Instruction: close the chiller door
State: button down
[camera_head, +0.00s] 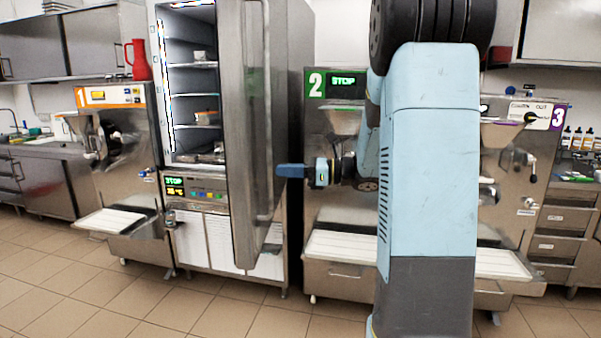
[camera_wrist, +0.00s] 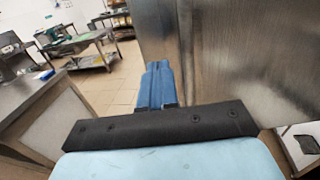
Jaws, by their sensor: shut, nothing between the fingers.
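The chiller (camera_head: 290,60) is a tall steel cabinet left of centre in the head view. Its door (camera_head: 252,130) stands open, swung out toward me, and the lit shelves inside show to its left. My gripper (camera_head: 280,171) is shut and empty, at the right side of the door near mid height. In the wrist view my blue fingers (camera_wrist: 157,85) are together, with the steel door panel (camera_wrist: 240,55) beside them on the right. I cannot tell whether the fingertips touch the door.
Batch freezer 1 (camera_head: 120,150) stands left of the chiller, with a white tray (camera_head: 110,221) at its front. Freezer 2 (camera_head: 335,210) and freezer 3 (camera_head: 515,170) stand to the right, partly behind my arm. The tiled floor (camera_head: 120,300) in front is clear.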

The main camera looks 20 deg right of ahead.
aim_at(251, 170)
jog(key=x, duration=0.6)
jog(key=shift+w+a, duration=0.1)
jog(key=shift+a, duration=0.15)
